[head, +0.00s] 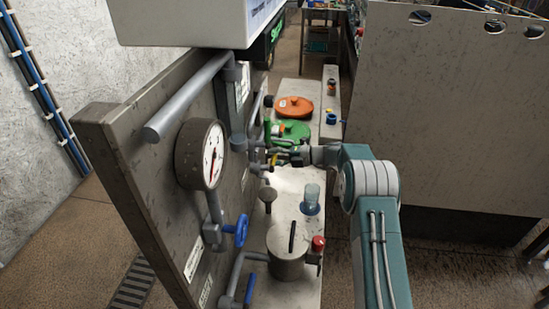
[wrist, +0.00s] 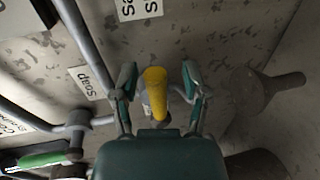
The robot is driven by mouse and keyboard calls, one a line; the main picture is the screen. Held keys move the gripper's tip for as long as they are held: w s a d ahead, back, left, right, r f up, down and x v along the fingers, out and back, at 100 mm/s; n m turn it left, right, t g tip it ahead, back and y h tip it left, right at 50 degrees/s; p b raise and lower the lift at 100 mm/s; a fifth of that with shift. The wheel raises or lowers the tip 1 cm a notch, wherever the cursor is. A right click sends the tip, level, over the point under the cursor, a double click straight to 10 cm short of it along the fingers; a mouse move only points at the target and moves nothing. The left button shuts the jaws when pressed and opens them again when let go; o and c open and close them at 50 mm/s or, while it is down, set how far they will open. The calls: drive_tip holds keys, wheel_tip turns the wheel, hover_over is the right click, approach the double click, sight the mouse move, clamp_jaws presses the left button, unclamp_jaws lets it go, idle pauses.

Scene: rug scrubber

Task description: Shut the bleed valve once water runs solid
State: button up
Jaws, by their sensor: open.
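A yellow valve handle (wrist: 155,85) stands between the two fingers of my gripper (wrist: 158,80) in the wrist view. The fingers are open, one on each side, with gaps to the handle. In the head view my gripper (head: 286,151) is beside the panel, and the yellow handle (head: 273,159) shows only as a small spot there. I cannot read a label that marks which valve is the bleed valve. A clear cup (head: 312,198) stands on the bench; whether water runs into it is too small to tell.
A metal pot (head: 288,262) and a red knob (head: 318,243) are in front. A green handle (wrist: 40,160) is lower left.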

drive_tip(key=v, duration=1.2)
drive_tip(key=v, duration=0.9)
idle(0.3)
